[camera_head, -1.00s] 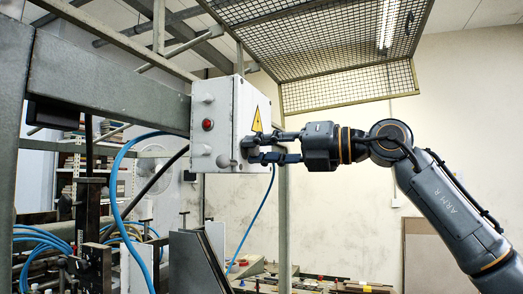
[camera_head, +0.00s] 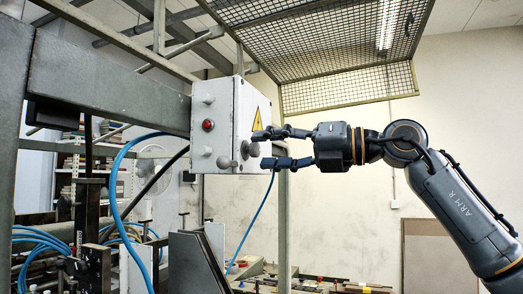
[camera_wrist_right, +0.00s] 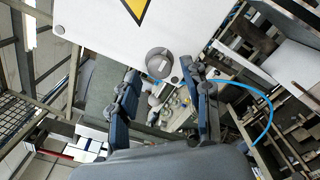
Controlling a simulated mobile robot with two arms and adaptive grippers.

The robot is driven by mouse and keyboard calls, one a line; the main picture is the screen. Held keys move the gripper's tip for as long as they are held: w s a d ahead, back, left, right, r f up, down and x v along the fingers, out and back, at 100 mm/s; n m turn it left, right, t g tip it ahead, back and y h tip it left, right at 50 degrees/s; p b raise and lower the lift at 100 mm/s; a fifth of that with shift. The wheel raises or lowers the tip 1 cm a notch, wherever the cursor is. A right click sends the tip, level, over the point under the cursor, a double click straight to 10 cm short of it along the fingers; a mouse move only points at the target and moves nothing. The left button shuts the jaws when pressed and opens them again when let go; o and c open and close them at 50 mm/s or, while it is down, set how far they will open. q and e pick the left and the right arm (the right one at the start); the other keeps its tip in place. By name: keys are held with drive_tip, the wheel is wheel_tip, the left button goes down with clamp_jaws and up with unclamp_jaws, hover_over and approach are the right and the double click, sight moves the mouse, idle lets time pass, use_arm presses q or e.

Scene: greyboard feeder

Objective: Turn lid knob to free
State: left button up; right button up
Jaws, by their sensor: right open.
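The lid knob (camera_head: 250,149) is a round grey knob on the right face of the white control box (camera_head: 216,124), below the yellow warning triangle. It also shows in the right wrist view (camera_wrist_right: 159,62), on the white lid (camera_wrist_right: 110,28) near its lower edge. My right gripper (camera_head: 262,149) is open, its two fingers apart, just to the right of the knob. In the right wrist view my right gripper (camera_wrist_right: 165,84) has its fingers on either side below the knob, and nothing is between them. My left gripper is not in view.
A steel beam (camera_head: 110,80) carries the box from the left. A wire mesh guard (camera_head: 340,40) hangs above. Blue hoses (camera_head: 118,190) run at the left, and machine parts (camera_head: 195,260) stand below.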

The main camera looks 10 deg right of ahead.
drive_tip(key=v, duration=1)
drive_tip(key=shift+f, duration=0.1)
